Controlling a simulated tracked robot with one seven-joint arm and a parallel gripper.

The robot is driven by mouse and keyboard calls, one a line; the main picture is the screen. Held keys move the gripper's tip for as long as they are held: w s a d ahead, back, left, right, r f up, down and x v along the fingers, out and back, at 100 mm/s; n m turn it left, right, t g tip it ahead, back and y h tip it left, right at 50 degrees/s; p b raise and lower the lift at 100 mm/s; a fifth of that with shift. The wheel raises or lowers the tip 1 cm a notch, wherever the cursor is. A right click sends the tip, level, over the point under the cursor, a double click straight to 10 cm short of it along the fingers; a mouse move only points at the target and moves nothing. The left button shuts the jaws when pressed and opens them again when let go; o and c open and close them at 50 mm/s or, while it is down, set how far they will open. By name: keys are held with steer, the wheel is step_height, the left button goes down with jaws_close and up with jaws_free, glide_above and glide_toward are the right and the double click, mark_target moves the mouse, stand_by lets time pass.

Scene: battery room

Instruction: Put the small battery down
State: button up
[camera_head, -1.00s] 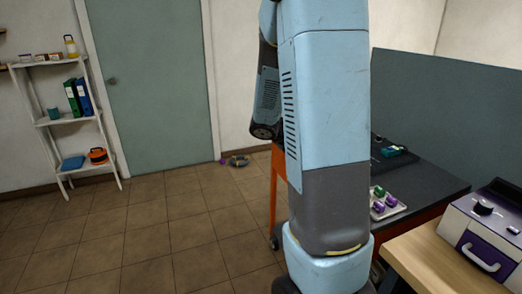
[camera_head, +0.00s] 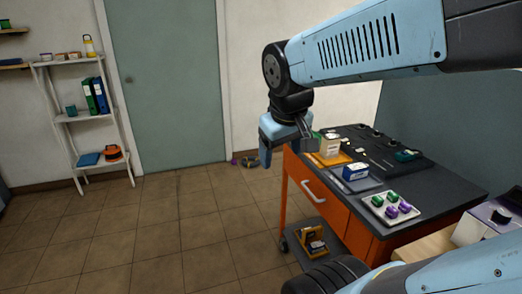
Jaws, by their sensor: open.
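My gripper (camera_head: 285,146) is open, with its fingers pointing down beside the left front corner of the orange cart's dark top. I see nothing held between the fingers. A blue and white box-shaped battery (camera_head: 355,172) sits on a grey mat on the cart top, to the right of my gripper. A pale, yellowish block (camera_head: 329,147) stands on an orange tray just right of my gripper, partly behind it. I cannot tell for sure which of these is the small battery.
The orange cart (camera_head: 345,212) has a lower shelf with a yellow holder (camera_head: 312,245). A white tray (camera_head: 372,207) holds several green and purple pieces. A dark panel (camera_head: 368,140) lies at the back.

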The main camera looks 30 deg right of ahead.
steer(key=shift+m+t+y, duration=0.5)
steer(key=shift+t+y, duration=0.1)
steer(key=shift+y, duration=0.2)
steer(key=a, duration=0.1)
steer(key=s+a+r, duration=0.1)
steer(key=a, duration=0.1)
steer(key=s+a+r, duration=0.1)
steer(key=shift+s+a, duration=0.15)
steer(key=shift+s, duration=0.1)
steer(key=shift+c, duration=0.2)
